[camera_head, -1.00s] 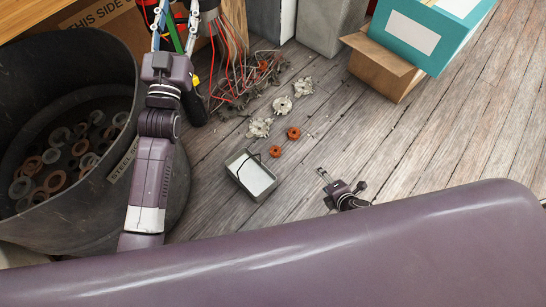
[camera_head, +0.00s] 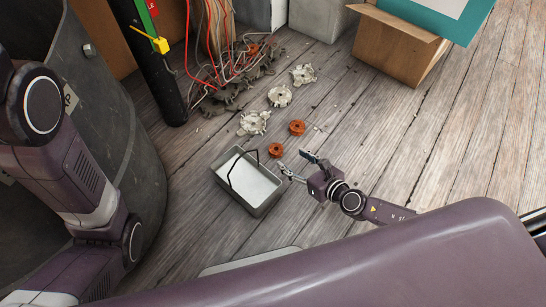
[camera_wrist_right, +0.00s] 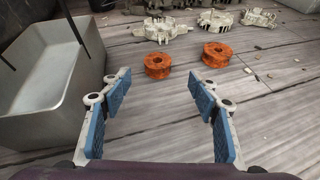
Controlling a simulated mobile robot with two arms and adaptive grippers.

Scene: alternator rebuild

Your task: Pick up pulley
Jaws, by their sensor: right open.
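Two short orange-brown round parts with centre holes, the pulley-like ones, lie on the wooden floor. The nearer one (camera_head: 276,150) is beside the metal tray, and the other (camera_head: 297,128) is just behind it. In the right wrist view the near one (camera_wrist_right: 157,66) is left of the far one (camera_wrist_right: 217,55); both lie beyond the fingertips. I cannot tell which is meant. My right gripper (camera_head: 292,162) is open and empty, low over the floor just short of them. Its blue-padded fingers (camera_wrist_right: 158,85) are spread wide. My left arm shows at the left; its gripper is out of view.
A grey metal tray (camera_head: 264,210) with a dark handle stands left of my right gripper. Pale metal castings (camera_head: 279,95) lie behind the orange parts, with red wires (camera_head: 228,60) further back. A large dark bin (camera_head: 125,130) stands left, a cardboard box (camera_head: 400,47) at the back right.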

